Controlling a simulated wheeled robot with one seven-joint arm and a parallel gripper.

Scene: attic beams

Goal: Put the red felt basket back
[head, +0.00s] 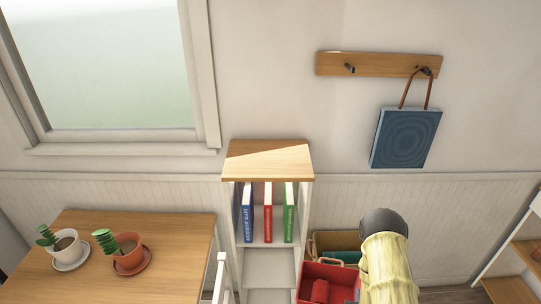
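The red felt basket (325,270) shows at the bottom of the head view, just right of the narrow shelf's foot. A rounded red item (320,291) shows inside it. The frame's lower edge cuts off its lower part, and a pale arm link with a dark end, which looks like mine, stands at its right. My gripper is not visible, so I cannot tell whether it touches the basket. A tan basket (335,240) with something teal in it sits behind the red one.
The narrow shelf (268,160) holds several books above a bare lower shelf. A table (185,232) with two potted plants stands left, with a pale upright post (219,277) by it. A blue bag (405,138) hangs from a wall rack (380,64). Wooden shelves (510,290) stand right.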

